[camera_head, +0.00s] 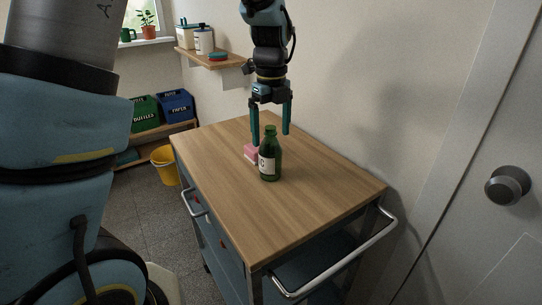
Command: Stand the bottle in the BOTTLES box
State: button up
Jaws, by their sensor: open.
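A green glass bottle (270,158) with a pale label stands upright on the wooden top of a cart (300,200). My gripper (270,140) points down with its two teal fingers apart. It is open, over the cart top by the bottle's upper part; I cannot tell whether the bottle is between the fingers or in front of them. The green BOTTLES box (145,113) sits on a low wooden shelf at the back left, left of the blue PAPER box (177,106). The insides of both boxes are mostly hidden.
The cart has metal handles (340,262). A yellow bucket (165,165) stands on the floor below the boxes. A wall shelf (215,60) holds containers. A door (480,220) is at the right.

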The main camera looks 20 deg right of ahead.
aim_at(271, 152)
jog(key=shift+s+a+f+p, duration=0.1)
jog(key=shift+f+p, duration=0.45)
jog(key=shift+f, duration=1.1)
jog(key=shift+s+f+p, duration=0.1)
jog(key=shift+f+p, duration=0.4)
jog(key=shift+f, duration=1.1)
jog(key=shift+r, duration=0.1)
grip_shut()
